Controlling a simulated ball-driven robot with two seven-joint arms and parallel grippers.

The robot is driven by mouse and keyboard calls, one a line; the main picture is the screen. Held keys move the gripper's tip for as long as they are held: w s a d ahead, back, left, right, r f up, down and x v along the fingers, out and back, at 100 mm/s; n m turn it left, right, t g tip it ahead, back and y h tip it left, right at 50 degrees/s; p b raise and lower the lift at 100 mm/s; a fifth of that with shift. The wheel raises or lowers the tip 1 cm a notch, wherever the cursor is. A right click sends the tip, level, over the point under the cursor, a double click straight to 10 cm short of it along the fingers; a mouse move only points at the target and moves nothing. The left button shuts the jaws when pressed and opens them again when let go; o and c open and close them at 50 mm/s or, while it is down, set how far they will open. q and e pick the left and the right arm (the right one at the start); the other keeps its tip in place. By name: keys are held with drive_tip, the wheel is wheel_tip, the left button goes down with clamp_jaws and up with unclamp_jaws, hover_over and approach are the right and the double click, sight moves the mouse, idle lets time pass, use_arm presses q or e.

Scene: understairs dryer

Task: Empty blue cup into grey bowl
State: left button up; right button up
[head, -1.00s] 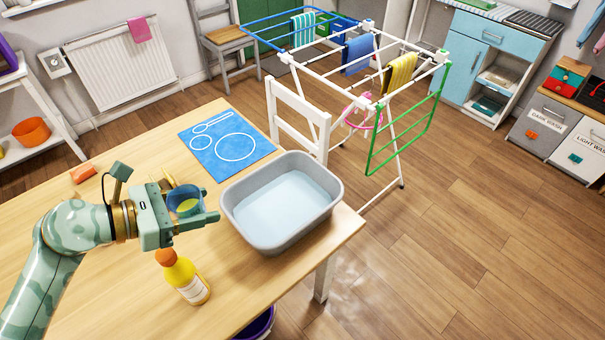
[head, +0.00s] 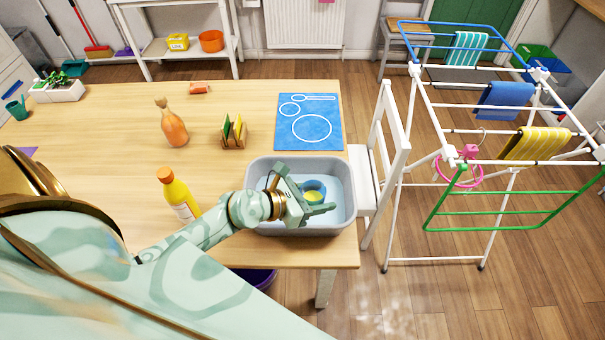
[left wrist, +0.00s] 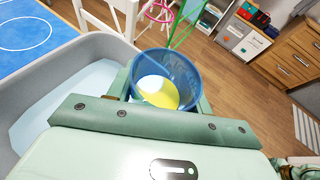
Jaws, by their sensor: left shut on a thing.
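The blue cup (head: 315,186) is held between the fingers of my left gripper (head: 318,203), which is shut on it. The cup also shows in the left wrist view (left wrist: 183,65), with something yellow and a pale patch inside. It looks roughly upright. The grey bowl (head: 262,164) is a wide, basin-like tub near the table's right front edge, pale bluish inside. In the head view the cup and gripper appear over the bowl's inside. The bowl's wall (left wrist: 88,45) lies left of the cup in the left wrist view. My right gripper is not in view.
A yellow bottle (head: 178,196) stands left of the bowl. An orange-brown bottle (head: 172,125), a small rack (head: 234,132) and a blue mat (head: 310,125) lie farther back on the table. A white chair (head: 389,150) and a drying rack (head: 500,165) stand to the right.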

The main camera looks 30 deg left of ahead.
sight(317, 226)
use_arm(q)
drive_tip(key=shift+n+t+y, duration=0.4)
drive_tip(key=shift+n+y, duration=0.3)
drive_tip(key=shift+y, duration=0.1)
drive_tip(key=f, duration=0.1)
drive_tip(key=s+f, duration=0.1)
drive_tip(key=f, duration=0.1)
drive_tip(key=d+f, duration=0.1)
drive_tip(key=f, duration=0.1)
drive_tip(key=shift+s+p, duration=0.25)
drive_tip(key=shift+p, duration=0.1)
drive_tip(key=shift+s+f, duration=0.1)
drive_tip(key=shift+f, duration=0.15)
drive_tip(key=shift+a+r, duration=0.1)
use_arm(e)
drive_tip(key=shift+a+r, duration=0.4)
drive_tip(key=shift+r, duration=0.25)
